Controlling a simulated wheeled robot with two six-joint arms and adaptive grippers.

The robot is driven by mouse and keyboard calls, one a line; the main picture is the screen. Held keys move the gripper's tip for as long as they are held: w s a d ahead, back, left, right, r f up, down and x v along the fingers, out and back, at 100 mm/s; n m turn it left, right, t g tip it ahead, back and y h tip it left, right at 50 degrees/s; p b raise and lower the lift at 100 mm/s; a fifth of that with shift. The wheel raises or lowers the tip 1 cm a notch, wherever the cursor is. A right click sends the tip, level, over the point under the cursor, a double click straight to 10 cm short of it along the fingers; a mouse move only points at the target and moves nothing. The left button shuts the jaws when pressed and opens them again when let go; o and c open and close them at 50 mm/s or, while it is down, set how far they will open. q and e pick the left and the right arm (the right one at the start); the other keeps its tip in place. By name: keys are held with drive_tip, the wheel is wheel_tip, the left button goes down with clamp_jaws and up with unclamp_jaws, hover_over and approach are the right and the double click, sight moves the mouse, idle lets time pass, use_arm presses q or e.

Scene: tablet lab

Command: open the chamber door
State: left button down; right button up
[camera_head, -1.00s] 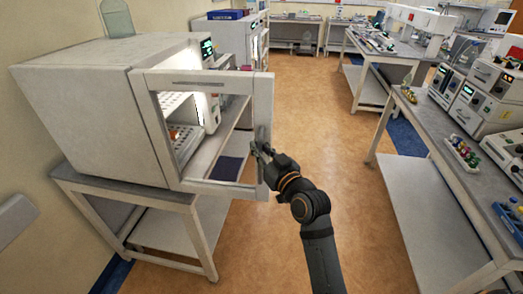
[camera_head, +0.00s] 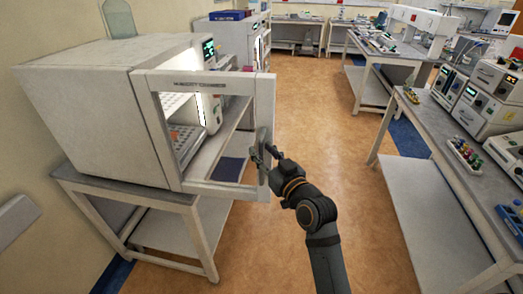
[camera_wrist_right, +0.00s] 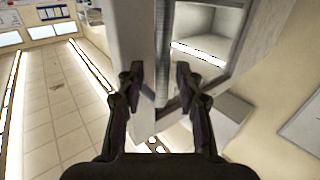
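The humidity chamber (camera_head: 95,105) is a white box on a stand at the left of the head view. Its framed glass door (camera_head: 220,190) stands swung open toward me, with the lit interior and a rack (camera_head: 182,140) showing. The door's upright handle (camera_head: 262,150) is on its free edge, and it also shows in the wrist view (camera_wrist_right: 163,50). My right gripper (camera_head: 266,153) is at this handle. In the wrist view its fingers (camera_wrist_right: 158,75) are spread, one on each side of the handle, with gaps visible. My left gripper is not in view.
A grey bench (camera_head: 440,150) with instruments and small colored bottles runs along the right. The wooden floor (camera_head: 320,110) between bench and chamber is clear. Another white device (camera_head: 228,40) stands behind the chamber.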

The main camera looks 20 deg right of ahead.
drive_tip(key=v, duration=0.6)
drive_tip(key=shift+s, duration=0.15)
